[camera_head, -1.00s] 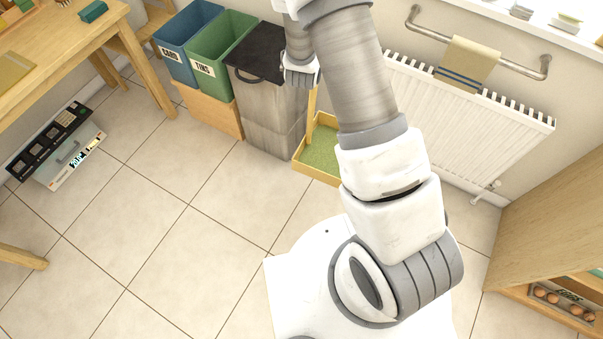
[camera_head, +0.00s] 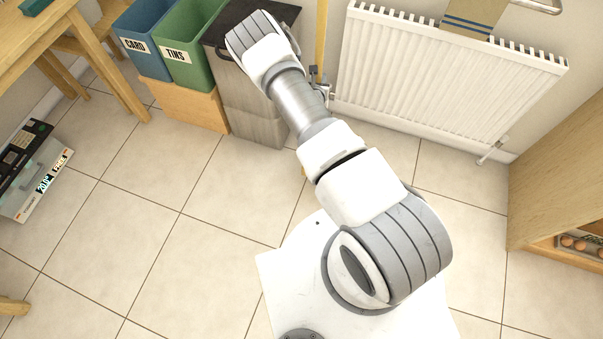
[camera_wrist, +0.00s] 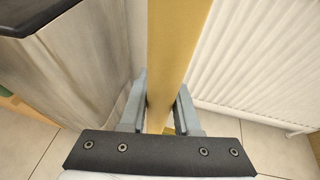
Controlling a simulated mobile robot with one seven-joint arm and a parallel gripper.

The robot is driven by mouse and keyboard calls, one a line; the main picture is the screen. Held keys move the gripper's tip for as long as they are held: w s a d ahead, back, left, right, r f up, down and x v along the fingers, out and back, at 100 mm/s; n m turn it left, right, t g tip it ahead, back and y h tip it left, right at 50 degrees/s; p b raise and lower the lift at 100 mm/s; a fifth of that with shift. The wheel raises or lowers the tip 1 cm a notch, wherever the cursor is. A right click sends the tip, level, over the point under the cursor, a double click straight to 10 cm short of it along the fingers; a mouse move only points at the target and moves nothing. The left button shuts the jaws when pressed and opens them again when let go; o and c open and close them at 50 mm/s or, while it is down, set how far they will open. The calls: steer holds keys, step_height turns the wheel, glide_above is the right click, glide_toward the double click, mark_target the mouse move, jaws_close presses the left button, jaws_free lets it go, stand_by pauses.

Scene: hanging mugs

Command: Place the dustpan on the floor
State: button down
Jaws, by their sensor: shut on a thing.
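The dustpan shows as a long upright yellow handle (camera_head: 321,45) between the grey bin and the radiator in the head view. Its green pan is hidden behind my arm, with only a speck of yellow showing beside the arm. In the wrist view the handle (camera_wrist: 176,45) runs up between the two fingers. My gripper (camera_wrist: 162,103) is shut on the handle, one finger on each side. In the head view my gripper (camera_head: 321,88) is small and partly hidden behind my forearm. I cannot tell whether the pan touches the floor (camera_head: 140,235).
The grey bin with a black lid (camera_head: 253,100) stands close left of the handle, and the white radiator (camera_head: 435,85) close right. Blue (camera_head: 150,35) and green (camera_head: 193,50) bins stand further left. A wooden cabinet (camera_head: 560,190) is at the right.

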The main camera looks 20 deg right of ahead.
steer(key=w+a+f+b, duration=0.4)
steer(key=a+f+b, duration=0.2)
steer(key=a+f, duration=0.5)
steer(key=shift+f, duration=0.55)
steer(key=shift+s+f, duration=0.1)
steer(key=shift+f+b, duration=0.2)
steer(key=shift+b, duration=0.1)
steer(key=c, duration=0.6)
jaws_free()
steer(key=shift+c, duration=0.2)
steer(key=shift+r, duration=0.15)
